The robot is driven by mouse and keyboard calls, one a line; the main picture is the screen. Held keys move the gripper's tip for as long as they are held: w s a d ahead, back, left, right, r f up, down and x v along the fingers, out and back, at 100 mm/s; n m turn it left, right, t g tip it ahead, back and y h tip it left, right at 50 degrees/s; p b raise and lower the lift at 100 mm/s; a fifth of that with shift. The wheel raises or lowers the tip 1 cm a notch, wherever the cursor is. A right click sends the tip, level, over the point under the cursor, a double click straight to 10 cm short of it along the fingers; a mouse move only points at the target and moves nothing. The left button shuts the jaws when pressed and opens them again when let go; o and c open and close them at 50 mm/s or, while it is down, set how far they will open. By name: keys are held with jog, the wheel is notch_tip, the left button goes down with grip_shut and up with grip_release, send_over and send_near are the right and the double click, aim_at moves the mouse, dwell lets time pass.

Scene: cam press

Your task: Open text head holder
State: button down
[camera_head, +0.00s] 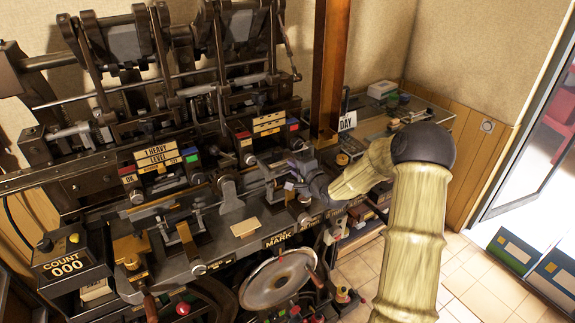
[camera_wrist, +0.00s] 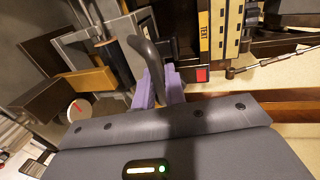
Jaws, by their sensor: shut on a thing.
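My gripper (camera_wrist: 158,85) has purple fingers shut on a dark curved handle (camera_wrist: 143,50) in the wrist view. The fingers sit on either side of the handle's lower part, and its bent end stands out beyond them. In the head view my gripper (camera_head: 290,182) is at the right part of the press bench, and my arm hides some of what is behind it. A yellow plate marked TEXT (camera_wrist: 203,33) is just right of the handle in the wrist view. I cannot tell from these frames whether the text head holder is open.
The press bench (camera_head: 205,257) carries levers and a yellow MARK label (camera_head: 279,239). A metal wheel (camera_head: 275,281) is below its front. A COUNT box (camera_head: 68,262) stands at the left. A wooden post (camera_head: 330,70) rises behind my gripper. Tiled floor is free at right.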

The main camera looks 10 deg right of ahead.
jog(key=c, duration=1.6)
grip_release()
jog(key=shift+w+a+f, duration=0.1)
jog(key=shift+w+a, duration=0.1)
jog(key=shift+o, duration=0.3)
jog(key=shift+w, duration=0.15)
jog(key=shift+d, duration=0.1)
jog(key=b+v, duration=0.3)
jog(key=v, duration=1.4)
jog(key=shift+s+b, duration=0.25)
jog(key=shift+b, duration=0.15)
jog(key=shift+d, duration=0.1)
